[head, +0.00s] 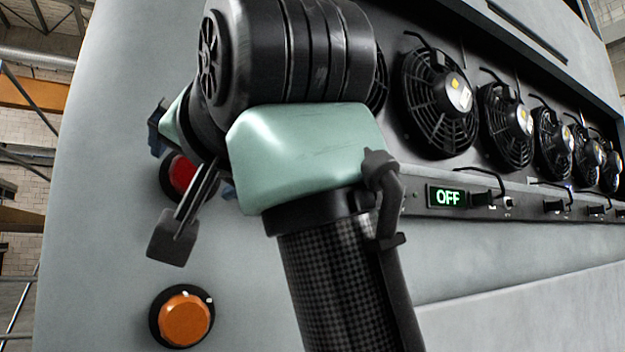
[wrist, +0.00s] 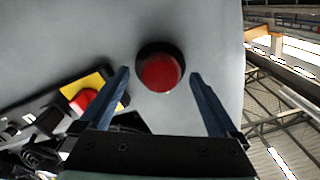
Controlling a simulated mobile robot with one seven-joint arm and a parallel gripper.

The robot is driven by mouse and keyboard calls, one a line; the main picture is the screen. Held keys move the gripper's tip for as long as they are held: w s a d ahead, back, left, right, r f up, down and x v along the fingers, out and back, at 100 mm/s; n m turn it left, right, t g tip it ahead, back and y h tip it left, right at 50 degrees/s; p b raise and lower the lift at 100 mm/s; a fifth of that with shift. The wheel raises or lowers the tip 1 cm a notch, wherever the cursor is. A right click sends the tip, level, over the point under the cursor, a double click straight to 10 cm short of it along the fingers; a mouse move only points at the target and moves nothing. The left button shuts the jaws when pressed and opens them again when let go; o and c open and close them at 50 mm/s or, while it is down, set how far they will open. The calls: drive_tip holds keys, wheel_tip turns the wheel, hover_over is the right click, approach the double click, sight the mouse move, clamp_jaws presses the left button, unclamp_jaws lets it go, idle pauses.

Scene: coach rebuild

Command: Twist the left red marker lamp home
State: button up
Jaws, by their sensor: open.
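The red marker lamp (head: 181,174), a round red lens in a black ring, is on the grey coach wall in the head view, partly hidden by my wrist. In the wrist view the red lamp (wrist: 161,73) lies between the fingertips in the picture, with a dark gap showing around the lens. My gripper (wrist: 160,76) is open and empty, one blue finger on each side of the lamp. I see no finger touching it, but cannot tell how far off the tips are. In the head view the fingers are mostly hidden behind my arm.
An orange lamp (head: 185,319) sits below the red one. Several black fans (head: 440,100) and a lit OFF sign (head: 447,197) are to the right. In the wrist view a red button (wrist: 83,101) on a yellow plate is at left.

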drive_tip(key=shift+w+a, duration=0.1)
drive_tip(key=shift+w, duration=0.05)
drive_tip(key=c, duration=1.4)
drive_tip(key=m+b, duration=0.2)
drive_tip(key=m, duration=0.3)
drive_tip(key=shift+f+m, duration=0.1)
drive_tip(key=shift+m, duration=0.2)
drive_tip(key=m+b, duration=0.1)
drive_tip(key=m, duration=0.5)
drive_tip(key=shift+m, duration=0.3)
drive_tip(key=o, duration=1.4)
